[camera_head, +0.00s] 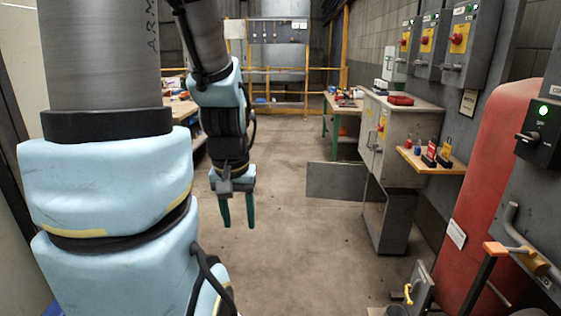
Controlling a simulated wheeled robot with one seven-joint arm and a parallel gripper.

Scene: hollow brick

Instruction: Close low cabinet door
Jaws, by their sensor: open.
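The low cabinet door (336,181) is a dark grey panel that stands open, swung out to the left from the lower part of the grey cabinet (389,222). Its flat face is turned towards me. My gripper (238,208) hangs fingers down, open and empty, to the left of the door and apart from it. The gripper appears nearer to me than the door. The inside of the low compartment is mostly hidden from this angle.
The upper cabinet (396,140) looks shut. A wooden shelf (432,161) with padlocks juts out at right, near a red tank (497,185). A workbench (345,106) stands behind. The concrete floor (290,250) before the door is clear.

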